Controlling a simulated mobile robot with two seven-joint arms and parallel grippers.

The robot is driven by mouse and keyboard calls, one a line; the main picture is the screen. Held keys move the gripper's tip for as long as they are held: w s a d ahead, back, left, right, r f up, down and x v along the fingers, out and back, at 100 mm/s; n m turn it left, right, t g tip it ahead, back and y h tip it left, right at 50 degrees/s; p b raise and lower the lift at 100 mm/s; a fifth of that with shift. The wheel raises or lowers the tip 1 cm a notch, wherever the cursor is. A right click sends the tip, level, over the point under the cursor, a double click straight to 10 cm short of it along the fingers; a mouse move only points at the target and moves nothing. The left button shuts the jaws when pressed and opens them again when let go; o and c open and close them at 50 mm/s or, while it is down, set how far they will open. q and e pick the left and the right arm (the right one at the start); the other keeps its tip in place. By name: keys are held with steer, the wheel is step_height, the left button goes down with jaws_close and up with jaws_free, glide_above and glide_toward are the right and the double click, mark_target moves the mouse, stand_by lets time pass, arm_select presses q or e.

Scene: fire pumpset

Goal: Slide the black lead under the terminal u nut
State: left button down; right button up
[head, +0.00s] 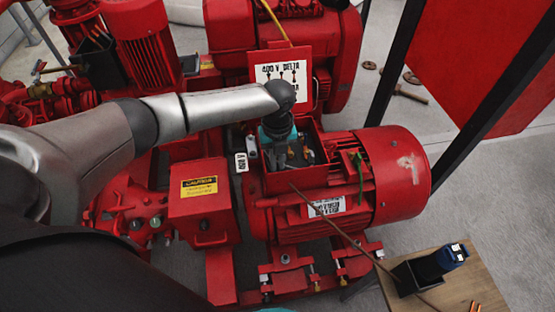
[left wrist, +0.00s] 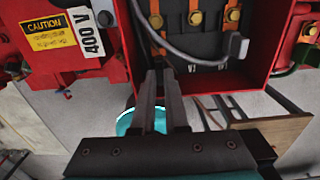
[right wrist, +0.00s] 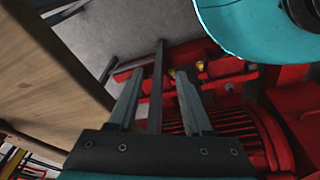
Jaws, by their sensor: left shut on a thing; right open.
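My left gripper (head: 284,158) reaches into the open terminal box (head: 318,172) on the red motor. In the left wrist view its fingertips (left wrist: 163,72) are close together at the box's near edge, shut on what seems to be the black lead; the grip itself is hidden. A dark grey lead (left wrist: 185,54) curves across the box, its grey end (left wrist: 236,46) at the right. Brass nuts (left wrist: 195,18) sit on copper strips above. The nut (left wrist: 157,21) in the left column is probably U; its marking is not visible. My right gripper (right wrist: 158,80) is open, a dark bar visible between its fingers.
The box lid (head: 282,73) stands open behind, labelled 400 V DELTA. A black holder (head: 417,276) stands on that table. Pump parts crowd the left.

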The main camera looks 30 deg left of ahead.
arm_select(q)
steer(key=shift+f, duration=0.1)
stand_by(0.3)
steer(key=shift+w+a, duration=0.1)
steer(key=shift+w, duration=0.05)
steer(key=shift+w+a+b, duration=0.65)
steer(key=shift+w+b, duration=0.15)
steer(key=shift+w, duration=0.1)
stand_by(0.4)
steer(key=c, duration=0.5)
jaws_free()
steer(key=shift+c, duration=0.2)
steer(key=shift+a, duration=0.15)
